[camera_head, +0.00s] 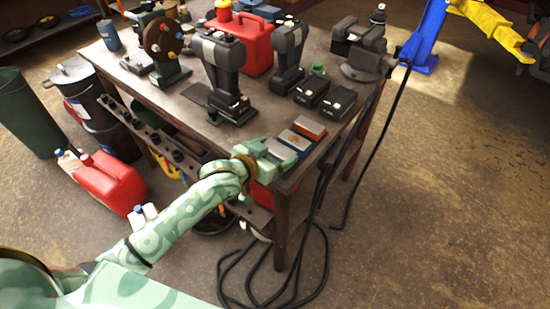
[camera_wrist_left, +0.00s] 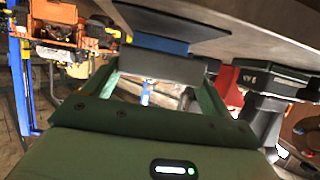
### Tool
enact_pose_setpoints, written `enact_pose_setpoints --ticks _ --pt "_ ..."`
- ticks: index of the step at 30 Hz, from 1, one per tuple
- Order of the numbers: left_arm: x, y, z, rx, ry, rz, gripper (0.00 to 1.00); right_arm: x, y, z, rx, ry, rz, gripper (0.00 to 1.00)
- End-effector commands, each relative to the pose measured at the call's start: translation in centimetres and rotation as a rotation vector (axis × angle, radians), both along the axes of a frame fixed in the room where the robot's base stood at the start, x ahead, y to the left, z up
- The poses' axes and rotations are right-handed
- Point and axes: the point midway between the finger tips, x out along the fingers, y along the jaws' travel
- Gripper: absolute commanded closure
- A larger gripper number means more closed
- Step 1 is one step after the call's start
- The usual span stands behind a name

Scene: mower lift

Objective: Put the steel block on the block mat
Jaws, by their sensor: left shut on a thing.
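The steel block (camera_wrist_left: 160,67) is a plain grey bar between my left fingers in the left wrist view. In the head view, the block (camera_head: 282,151) shows as a small pale patch at the bench's near corner. My left gripper (camera_head: 272,153) is shut on it; the gripper (camera_wrist_left: 160,82) also shows in the wrist view. I cannot tell whether the block touches the mat or bench. My right gripper is not in view.
Two black boxes (camera_head: 325,98), dark machines (camera_head: 226,75) and a red can (camera_head: 250,40) stand farther back on the workbench (camera_head: 195,100). Black cables (camera_head: 318,235) hang off its right side.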

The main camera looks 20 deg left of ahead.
Motion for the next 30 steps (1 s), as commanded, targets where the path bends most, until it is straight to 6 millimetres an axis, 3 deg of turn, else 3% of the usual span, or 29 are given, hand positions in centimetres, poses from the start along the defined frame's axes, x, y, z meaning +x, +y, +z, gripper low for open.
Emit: enact_pose_setpoints --ticks 1,4,14,15,16,24,30 --pt "0.1 -0.1 -1.4 -0.001 0.001 -0.001 0.53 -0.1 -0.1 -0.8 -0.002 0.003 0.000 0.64" --pt "0.1 -0.1 -2.5 -0.002 0.001 -0.001 0.53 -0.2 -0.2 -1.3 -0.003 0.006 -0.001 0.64" --pt "0.1 -0.2 -2.6 -0.003 -0.001 -0.001 0.53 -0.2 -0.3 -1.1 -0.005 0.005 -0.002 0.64" --pt "0.0 -0.1 -2.6 -0.002 0.001 -0.001 0.08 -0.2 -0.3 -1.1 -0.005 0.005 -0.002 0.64" --pt "0.1 -0.1 -2.6 -0.002 0.001 -0.001 0.00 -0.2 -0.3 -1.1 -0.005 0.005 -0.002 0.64" --pt "0.0 -0.1 -2.3 0.000 0.000 -0.001 0.00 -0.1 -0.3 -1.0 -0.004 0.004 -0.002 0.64" --pt "-2.9 0.9 -0.9 0.001 0.002 -0.002 0.00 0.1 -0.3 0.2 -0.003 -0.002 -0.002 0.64"
